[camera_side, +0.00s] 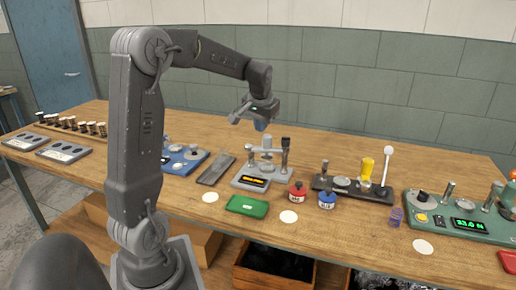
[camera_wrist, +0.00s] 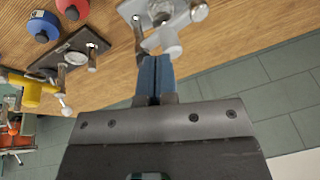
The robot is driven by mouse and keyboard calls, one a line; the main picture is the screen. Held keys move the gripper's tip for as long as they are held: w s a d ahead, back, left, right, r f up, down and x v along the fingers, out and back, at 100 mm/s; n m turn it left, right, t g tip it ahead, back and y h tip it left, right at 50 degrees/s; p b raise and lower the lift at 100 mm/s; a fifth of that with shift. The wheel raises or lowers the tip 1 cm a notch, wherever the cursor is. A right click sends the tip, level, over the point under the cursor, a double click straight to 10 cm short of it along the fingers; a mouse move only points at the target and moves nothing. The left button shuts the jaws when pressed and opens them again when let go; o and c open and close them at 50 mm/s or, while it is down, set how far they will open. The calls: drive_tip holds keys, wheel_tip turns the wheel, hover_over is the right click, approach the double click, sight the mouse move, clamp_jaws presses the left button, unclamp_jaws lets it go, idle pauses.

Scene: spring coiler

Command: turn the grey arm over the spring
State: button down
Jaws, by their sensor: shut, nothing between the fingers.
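A light grey machine with a lit orange display (camera_side: 252,181) stands on the bench near the middle of the side view. It carries upright posts and a pale grey part (camera_side: 266,143) on top, which looks like the grey arm, though I cannot be sure. My gripper (camera_side: 261,126) is just above and behind the machine, pointing down, shut and empty. In the wrist view its blue fingertips (camera_wrist: 155,62) are together, close to a grey cylindrical part (camera_wrist: 168,42) of the machine; I cannot tell if they touch. I cannot make out the spring.
A red pot (camera_side: 297,191) and a blue pot (camera_side: 327,199) stand to the right, before a dark base with a yellow piece (camera_side: 366,168). A dark grey tray (camera_side: 216,169) and blue device (camera_side: 184,158) are left.

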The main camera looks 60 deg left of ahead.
sight(257, 147)
drive_tip(key=a+f+n, duration=0.1)
drive_tip(key=f+n, duration=0.1)
drive_tip(key=f, duration=0.1)
drive_tip(key=a+f+n, duration=0.1)
drive_tip(key=f, duration=0.3)
drive_tip(key=a+f+n, duration=0.2)
drive_tip(key=f, duration=0.1)
drive_tip(key=shift+w+f+n, duration=0.3)
drive_tip(key=shift+w+f, duration=0.1)
drive_tip(key=shift+w+a, duration=0.3)
drive_tip(key=shift+a, duration=0.25)
drive_tip(key=shift+w+a, duration=0.2)
drive_tip(key=shift+a, duration=0.45)
drive_tip(key=shift+w+a, duration=0.2)
drive_tip(key=shift+a, duration=0.45)
